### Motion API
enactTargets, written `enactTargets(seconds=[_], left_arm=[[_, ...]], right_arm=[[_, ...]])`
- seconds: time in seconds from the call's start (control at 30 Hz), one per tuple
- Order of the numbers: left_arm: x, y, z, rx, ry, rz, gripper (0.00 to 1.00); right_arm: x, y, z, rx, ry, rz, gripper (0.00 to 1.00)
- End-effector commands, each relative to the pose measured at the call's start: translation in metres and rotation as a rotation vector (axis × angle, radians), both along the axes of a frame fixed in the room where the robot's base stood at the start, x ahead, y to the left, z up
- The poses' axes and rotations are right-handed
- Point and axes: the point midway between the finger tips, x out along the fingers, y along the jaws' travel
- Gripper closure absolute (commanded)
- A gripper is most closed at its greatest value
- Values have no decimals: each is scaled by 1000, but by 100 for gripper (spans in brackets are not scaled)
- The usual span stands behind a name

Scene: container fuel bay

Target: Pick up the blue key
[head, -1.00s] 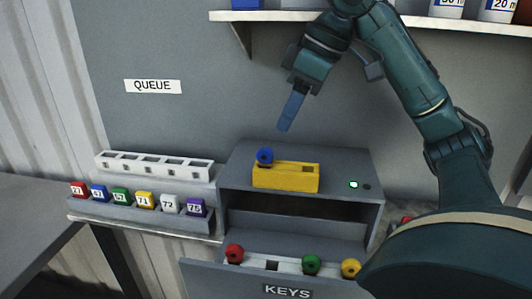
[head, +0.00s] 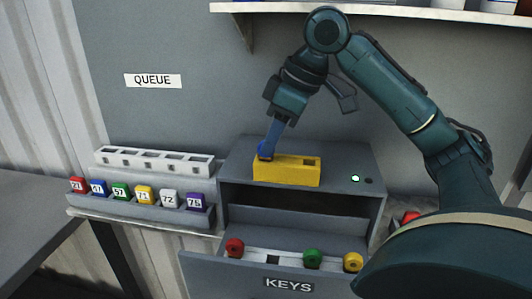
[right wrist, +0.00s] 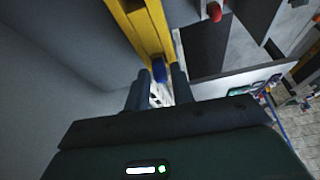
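The blue key (head: 264,154) stands at the left end of a yellow block (head: 290,172) on top of the grey cabinet. My right gripper (head: 268,148) comes down from above, its fingertips at the key and partly covering it. In the right wrist view, the blue key (right wrist: 159,71) lies between the tips of the two open fingers (right wrist: 160,82), with a small gap showing on each side. My left gripper is in neither view.
Below, an open drawer marked KEYS (head: 288,286) holds a red key (head: 234,247), a green key (head: 312,258) and a yellow key (head: 352,262). A rack of coloured numbered tags (head: 140,212) stands at left. A shelf (head: 400,16) runs above my right arm.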

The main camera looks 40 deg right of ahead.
Motion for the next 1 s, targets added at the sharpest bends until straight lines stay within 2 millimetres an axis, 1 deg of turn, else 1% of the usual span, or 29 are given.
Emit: enactTargets(seconds=[0.03, 0.27, 0.3, 0.6, 0.73, 0.87, 1.0], left_arm=[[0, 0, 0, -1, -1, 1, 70], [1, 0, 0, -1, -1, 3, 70], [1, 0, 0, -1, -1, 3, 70], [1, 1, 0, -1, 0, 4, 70], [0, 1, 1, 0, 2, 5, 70], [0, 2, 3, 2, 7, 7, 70], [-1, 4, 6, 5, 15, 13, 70]], right_arm=[[0, 0, 0, 0, 0, 0, 81], [0, 0, 0, 0, 0, 0, 99], [0, 0, 0, 0, 0, 0, 100], [0, 0, 1, 0, 0, 0, 100], [0, 0, 6, 1, -1, 0, 100], [1, 0, 18, 2, -4, 1, 100], [1, 1, 40, 3, -5, 2, 100]])
